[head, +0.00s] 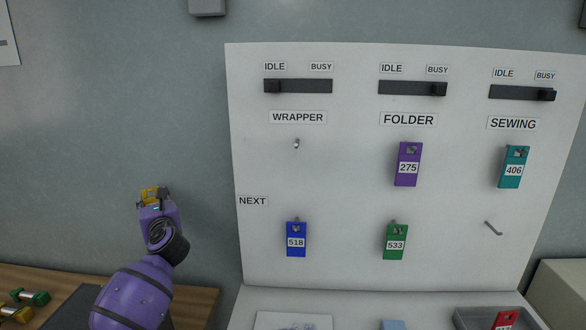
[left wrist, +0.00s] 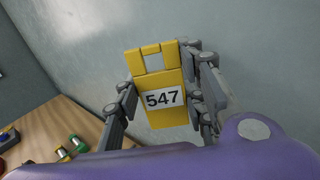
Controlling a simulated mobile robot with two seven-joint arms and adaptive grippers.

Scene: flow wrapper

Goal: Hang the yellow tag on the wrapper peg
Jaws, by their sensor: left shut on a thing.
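The yellow tag (left wrist: 159,84), marked 547 with a square hole near its top, is held between the fingers of my left gripper (left wrist: 162,100). In the head view, the yellow tag (head: 150,193) shows only partly above my left gripper (head: 154,204), which is left of the white board and apart from it. The wrapper peg (head: 297,143) is under the WRAPPER label (head: 298,117) and bare. My right gripper is in neither view.
On the board (head: 345,200), a blue tag (head: 296,240), a green tag (head: 395,242), a purple tag (head: 408,164) and a teal tag (head: 514,167) hang on pegs. Another peg (head: 493,228) at right is bare. A grey tray (head: 464,320) holds a red tag (head: 505,320).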

